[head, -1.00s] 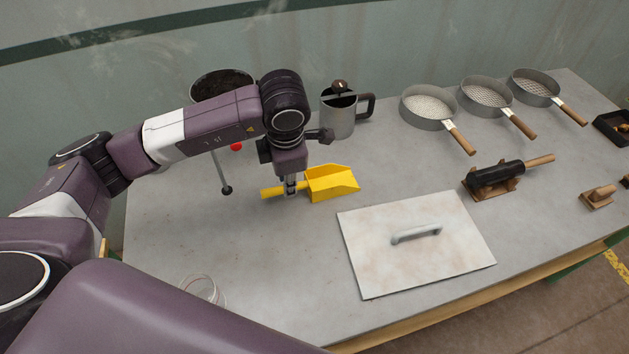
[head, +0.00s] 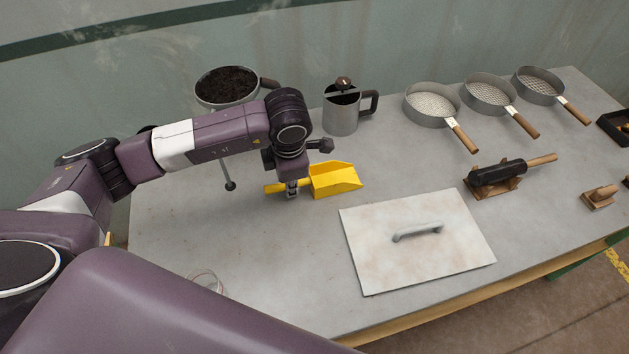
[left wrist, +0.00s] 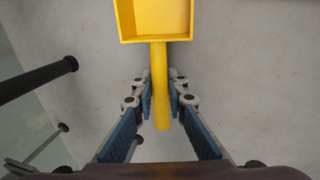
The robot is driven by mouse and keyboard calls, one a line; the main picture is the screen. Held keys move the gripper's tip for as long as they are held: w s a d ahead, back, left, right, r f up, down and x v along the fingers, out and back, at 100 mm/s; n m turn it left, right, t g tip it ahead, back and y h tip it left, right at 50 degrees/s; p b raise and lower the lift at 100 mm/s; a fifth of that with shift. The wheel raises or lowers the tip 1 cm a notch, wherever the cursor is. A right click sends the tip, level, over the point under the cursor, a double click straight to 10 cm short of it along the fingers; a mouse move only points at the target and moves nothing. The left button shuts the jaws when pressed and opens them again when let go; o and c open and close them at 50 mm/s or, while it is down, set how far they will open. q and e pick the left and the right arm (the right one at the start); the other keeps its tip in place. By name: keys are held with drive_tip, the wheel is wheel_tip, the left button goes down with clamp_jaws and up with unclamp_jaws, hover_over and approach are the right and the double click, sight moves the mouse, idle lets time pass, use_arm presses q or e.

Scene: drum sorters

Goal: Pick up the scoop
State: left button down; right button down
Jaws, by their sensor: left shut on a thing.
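The yellow scoop (head: 336,180) lies at the back middle of the grey table, its open pan to the right and its handle to the left. My left gripper (head: 292,191) points down over the handle and is shut on it. In the left wrist view the scoop's handle (left wrist: 160,85) runs between the blue finger pads of the gripper (left wrist: 162,103), with the pan at the top. I cannot tell whether the scoop touches the table. My right gripper is not in view.
A pan of dark material (head: 227,88) on a stand and a metal mug (head: 342,113) are behind. A flat board with a handle (head: 370,254) lies in front. Several sieves (head: 432,106) and a black roller (head: 497,173) are to the right. The table's left front is mostly clear.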

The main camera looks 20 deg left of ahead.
use_arm(q)
drive_tip(key=shift+r, duration=0.1)
wheel_tip(320, 180, up, 20)
drive_tip(key=b, duration=0.1)
idle(0.4)
idle(0.6)
